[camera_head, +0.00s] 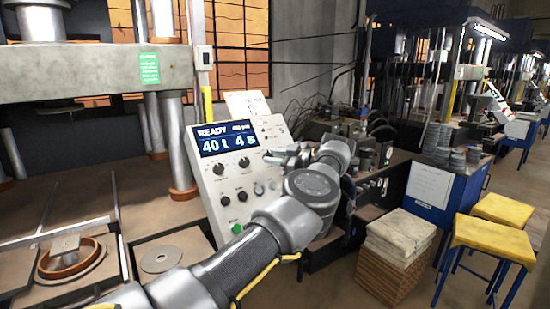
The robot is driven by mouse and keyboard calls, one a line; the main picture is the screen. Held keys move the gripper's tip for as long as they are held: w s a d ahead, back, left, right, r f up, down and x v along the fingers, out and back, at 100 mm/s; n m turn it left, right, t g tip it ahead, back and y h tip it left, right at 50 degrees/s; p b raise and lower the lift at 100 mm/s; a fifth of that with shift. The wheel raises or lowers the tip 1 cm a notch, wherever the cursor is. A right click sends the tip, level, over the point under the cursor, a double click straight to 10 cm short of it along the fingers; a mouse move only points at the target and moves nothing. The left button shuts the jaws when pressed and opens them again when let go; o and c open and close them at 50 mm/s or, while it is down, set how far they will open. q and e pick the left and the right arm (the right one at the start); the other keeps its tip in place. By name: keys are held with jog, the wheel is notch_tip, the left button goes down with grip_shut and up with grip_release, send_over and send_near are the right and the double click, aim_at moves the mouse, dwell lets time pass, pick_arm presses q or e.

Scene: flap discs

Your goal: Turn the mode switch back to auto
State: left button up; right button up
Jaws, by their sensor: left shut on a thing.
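The control panel (222,222) of the press is a tilted light-grey box with a lit screen (228,139) reading READY, 40 t and 4 s. Dark knobs, small buttons and a green button (237,228) sit below the screen. My left arm comes in from the bottom left and curves up to the panel's right side. My left gripper (272,158) is at the panel face, right of the screen's lower edge, shut on the mode switch. The fingers and wrist hide the switch, so its position cannot be read. My right gripper is out of view.
The press frame (95,72) stands at the left, with round tooling (72,262) on its bed and a flat disc (161,259). A cluttered bench is behind my wrist. Stacked sacks (400,232) and yellow stools (492,236) stand right, with open floor around them.

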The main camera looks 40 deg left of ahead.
pick_arm(q)
jog(key=o, duration=1)
jog(key=shift+a, duration=0.1)
jog(key=shift+c, duration=0.2)
jog(key=w+d+r+b, duration=0.1)
jog(key=d+b, duration=0.2)
jog(key=d, duration=0.7)
jog(key=shift+w+d, duration=0.15)
jog(key=shift+d, duration=0.25)
